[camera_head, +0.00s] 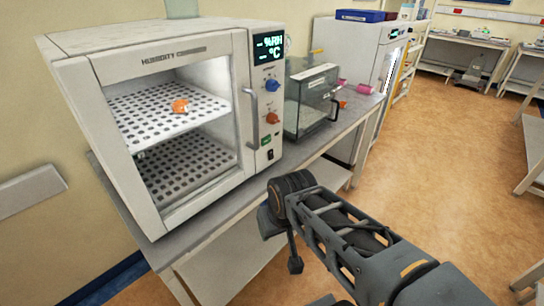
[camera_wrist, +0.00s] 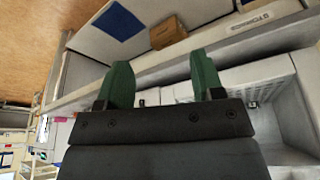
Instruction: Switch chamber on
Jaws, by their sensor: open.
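The humidity chamber (camera_head: 160,45) is a white box with a clear front, at the left on a bench in the head view. Its control panel (camera_head: 268,120) has a dark display (camera_head: 269,47) showing dashes beside %RH and °C. Below are a blue knob (camera_head: 272,85), an orange-red knob (camera_head: 272,118), a green element (camera_head: 266,140) and a small black-and-white switch (camera_head: 270,154), whose position I cannot tell. An orange object (camera_head: 180,106) sits on the upper perforated shelf. My gripper (camera_wrist: 162,82) shows two green fingers spread apart, with nothing between them.
A clear-walled box (camera_head: 310,98) stands right of the chamber, with pink items (camera_head: 364,89) beyond it. A tall white cabinet (camera_head: 352,50) carries a blue tray (camera_head: 360,15). The floor (camera_head: 440,140) right of the bench is open. A brown box (camera_wrist: 167,32) shows in the wrist view.

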